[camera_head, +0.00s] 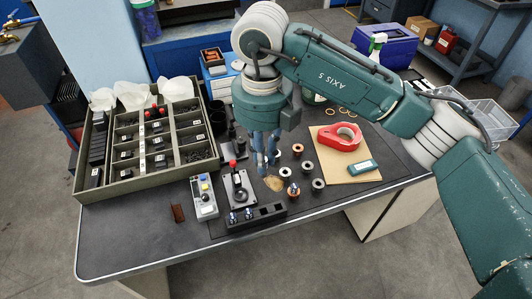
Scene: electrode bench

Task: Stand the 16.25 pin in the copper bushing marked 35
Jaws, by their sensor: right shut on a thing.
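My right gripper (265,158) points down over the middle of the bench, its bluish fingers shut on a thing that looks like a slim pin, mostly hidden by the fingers. Several ring-shaped bushings stand just right of it. A copper-coloured bushing (298,150) is at the back, and another copper-coloured one (293,190) is nearer the front edge. Grey bushings (317,184) stand among them. Their markings are too small to read. A black pin rack (270,212) at the front holds pins (248,214) toward its left end. My left gripper is not in view.
A compartment tray (135,178) fills the bench's left. A joystick box (238,188) and a button box (203,197) stand left of the gripper. A red tape dispenser (340,136) sits on a tan board (335,168) at right. The front-left bench top is mostly clear.

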